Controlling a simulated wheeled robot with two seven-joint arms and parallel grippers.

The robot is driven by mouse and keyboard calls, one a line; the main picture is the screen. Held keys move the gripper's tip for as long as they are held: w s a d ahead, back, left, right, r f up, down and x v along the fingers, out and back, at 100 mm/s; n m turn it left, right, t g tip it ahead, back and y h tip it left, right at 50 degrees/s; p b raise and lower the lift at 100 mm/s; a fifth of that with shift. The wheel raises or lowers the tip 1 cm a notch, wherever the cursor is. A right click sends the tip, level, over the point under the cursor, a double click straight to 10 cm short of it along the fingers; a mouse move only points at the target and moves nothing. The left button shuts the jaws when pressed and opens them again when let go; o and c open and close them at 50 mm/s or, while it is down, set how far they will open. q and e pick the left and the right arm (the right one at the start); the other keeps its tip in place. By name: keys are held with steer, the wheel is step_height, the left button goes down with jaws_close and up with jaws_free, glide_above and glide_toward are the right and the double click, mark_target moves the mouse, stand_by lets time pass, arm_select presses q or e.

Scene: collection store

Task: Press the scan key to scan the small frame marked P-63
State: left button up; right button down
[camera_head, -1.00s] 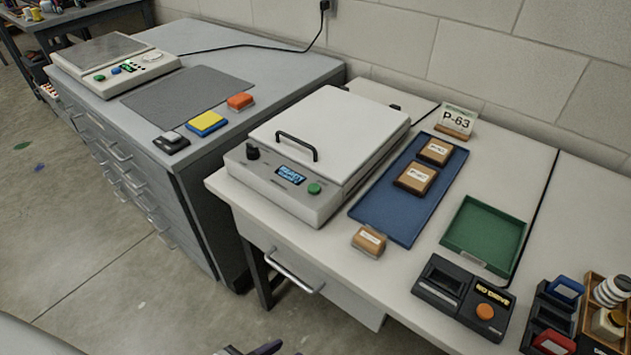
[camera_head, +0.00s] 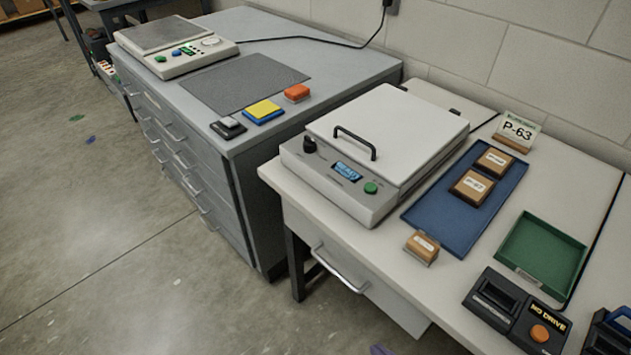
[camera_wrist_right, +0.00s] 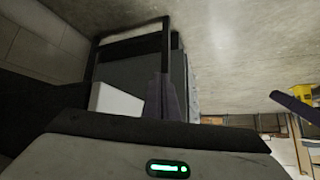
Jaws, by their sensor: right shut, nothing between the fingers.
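A light grey scanner (camera_head: 330,190) with a white lid (camera_head: 390,135) shut stands on the white table. Its front panel has a lit blue display (camera_head: 347,171), a black knob (camera_head: 309,145) and a round green key (camera_head: 371,188). Two small brown frames lie on a blue tray (camera_head: 440,222): a near one (camera_head: 472,187) and a far one (camera_head: 496,161); I cannot read their labels surely. A card reading P-63 (camera_head: 519,131) stands behind the tray. Only a dark tip of my right gripper (camera_head: 381,350) shows at the bottom edge, below and apart from the scanner; it also shows in the wrist view (camera_wrist_right: 162,98).
A small brown labelled block (camera_head: 421,248) sits before the tray. The grey cabinet (camera_head: 215,180) at left bears a scale (camera_head: 178,50) and coloured blocks.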

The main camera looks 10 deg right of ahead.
step_height(320, 180, up, 8)
steer(key=w+d+g+p, duration=0.1)
steer(key=g+p, duration=0.1)
steer(key=p, duration=0.2)
steer(key=w+a+r+n+t+y+p, duration=0.1)
steer(key=w+a+r+n+p, duration=0.2)
steer(key=w+r, duration=0.5)
steer(key=w+a+r+n+y+p, duration=0.1)
steer(key=w+a+r+n, duration=0.3)
steer(key=w+r, duration=0.45)
steer(key=w+d+r+n+p, duration=0.1)
steer(key=w+d+r+n, duration=0.1)
steer(key=r, duration=0.3)
steer(key=w+d+r+n+h+p, duration=0.1)
steer(key=w+d+r, duration=0.3)
steer(key=r, duration=0.2)
steer(key=shift+w+d+r+n+t, duration=0.15)
steer(key=shift+w+d+n+t, duration=0.15)
steer(key=shift+w+n+t, duration=0.1)
